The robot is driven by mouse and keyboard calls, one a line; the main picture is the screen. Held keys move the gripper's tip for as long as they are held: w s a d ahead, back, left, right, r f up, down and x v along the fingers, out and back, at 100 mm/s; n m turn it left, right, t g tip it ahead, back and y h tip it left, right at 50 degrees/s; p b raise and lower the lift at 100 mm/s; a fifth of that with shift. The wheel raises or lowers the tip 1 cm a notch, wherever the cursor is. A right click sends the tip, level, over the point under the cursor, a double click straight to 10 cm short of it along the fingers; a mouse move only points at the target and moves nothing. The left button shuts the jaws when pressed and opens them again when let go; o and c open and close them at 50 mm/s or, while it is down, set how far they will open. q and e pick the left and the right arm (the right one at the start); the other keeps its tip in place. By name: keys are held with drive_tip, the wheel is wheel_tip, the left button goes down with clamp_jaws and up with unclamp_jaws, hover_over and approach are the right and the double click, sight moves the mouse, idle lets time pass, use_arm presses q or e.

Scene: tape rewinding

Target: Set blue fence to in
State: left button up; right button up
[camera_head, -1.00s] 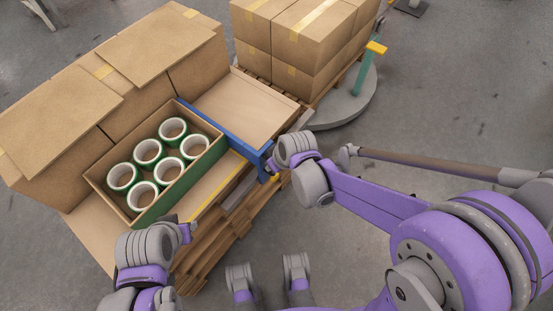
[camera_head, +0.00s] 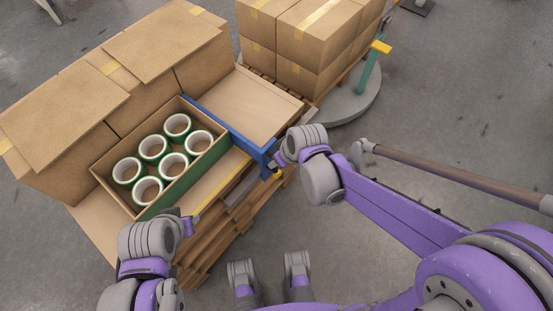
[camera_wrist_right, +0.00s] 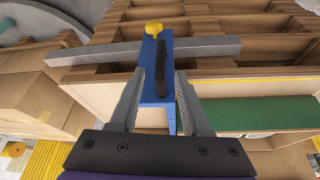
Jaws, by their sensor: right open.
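The blue fence (camera_head: 232,128) runs beside the box of green tape rolls in the head view, with its near end by my right gripper (camera_head: 274,166). In the right wrist view the blue fence end (camera_wrist_right: 153,58) carries a black handle (camera_wrist_right: 162,68) and a yellow knob (camera_wrist_right: 154,28), and meets a grey rail (camera_wrist_right: 105,52). My right gripper (camera_wrist_right: 161,74) is open, its fingers on either side of the fence end and handle; contact is unclear. My left gripper (camera_head: 187,224) is near the box's front corner; its jaws are too small to read.
The open box (camera_head: 212,157) holds several tape rolls. Closed cartons (camera_head: 150,60) stand behind it. A bare wooden panel (camera_head: 245,103) lies on the fence's other side. More stacked cartons (camera_head: 320,35) and a green post (camera_head: 369,72) stand at the back.

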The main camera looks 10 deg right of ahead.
drive_tip(key=p+v, duration=0.1)
drive_tip(key=v, duration=0.5)
drive_tip(key=shift+r, duration=0.3)
drive_tip(key=shift+s, duration=0.15)
drive_tip(key=s+d+r+m+t+h+p, duration=0.1)
drive_tip(key=s+d+r+m+h+p, duration=0.1)
drive_tip(key=s+d+r+m+p, duration=0.4)
drive_tip(key=s+d+r+p, duration=0.3)
drive_tip(key=s+r+p, duration=0.1)
drive_tip(key=s+r, duration=0.1)
drive_tip(key=shift+r+t, duration=0.3)
idle(1.1)
